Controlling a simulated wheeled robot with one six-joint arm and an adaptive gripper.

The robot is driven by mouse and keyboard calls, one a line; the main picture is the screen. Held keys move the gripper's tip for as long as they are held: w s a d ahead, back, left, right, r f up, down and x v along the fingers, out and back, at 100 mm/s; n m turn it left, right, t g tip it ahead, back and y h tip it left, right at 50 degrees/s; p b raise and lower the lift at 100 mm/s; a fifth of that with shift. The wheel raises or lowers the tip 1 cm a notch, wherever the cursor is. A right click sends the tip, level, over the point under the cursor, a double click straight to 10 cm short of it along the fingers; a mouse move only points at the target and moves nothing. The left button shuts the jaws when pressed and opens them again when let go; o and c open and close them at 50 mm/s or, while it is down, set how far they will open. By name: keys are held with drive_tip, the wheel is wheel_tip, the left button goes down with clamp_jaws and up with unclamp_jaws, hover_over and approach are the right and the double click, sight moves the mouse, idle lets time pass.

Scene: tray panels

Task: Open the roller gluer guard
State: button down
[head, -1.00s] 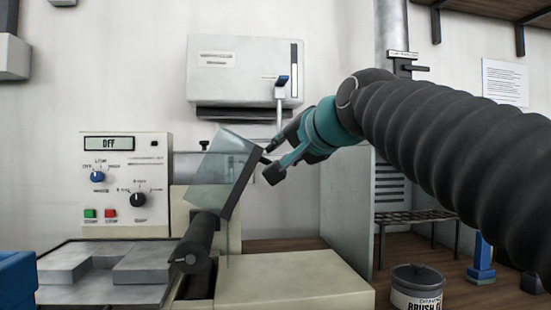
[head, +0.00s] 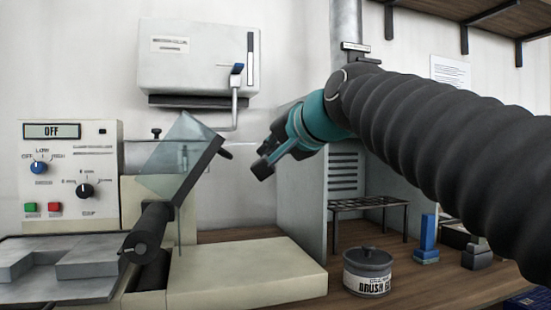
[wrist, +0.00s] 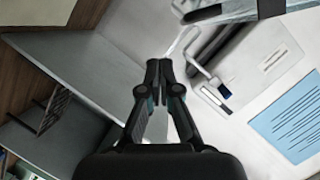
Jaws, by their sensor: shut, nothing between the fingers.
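The roller gluer guard (head: 178,160) is a clear panel with a dark edge frame. It stands tilted up above the dark roller (head: 150,230), its upper end leaning right. A short dark handle (head: 224,153) sticks out from its right edge. My gripper (head: 262,166) is shut and empty, to the right of the handle with a visible gap. In the wrist view my gripper's fingertips (wrist: 158,66) are together with nothing between them. Part of what looks like the guard (wrist: 235,10) shows at the top edge there.
A control box (head: 70,170) reading OFF stands at left. A wall unit (head: 198,60) with a blue-tipped lever (head: 236,80) hangs behind. A grey partition (head: 300,190), a wire rack (head: 370,205) and a glue pot (head: 368,270) are at right. The beige bed (head: 245,275) is clear.

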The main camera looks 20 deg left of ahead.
drive_tip(key=w+d+f+m+g+y+b, duration=0.25)
drive_tip(key=w+f+m, duration=0.25)
drive_tip(key=w+f, duration=0.7)
drive_tip(key=s+r+g+y+b, duration=0.25)
drive_tip(key=s+r+y, duration=0.2)
drive_tip(key=y, duration=0.35)
drive_tip(key=s+p+x, duration=0.2)
drive_tip(key=s+x, duration=0.1)
drive_tip(key=x, duration=0.9)
drive_tip(key=shift+w+a+r+g, duration=0.3)
drive_tip(key=shift+w+a+r, duration=0.15)
drive_tip(key=shift+w+a, duration=0.05)
drive_tip(key=shift+r+p, duration=0.1)
drive_tip(key=shift+p, duration=0.2)
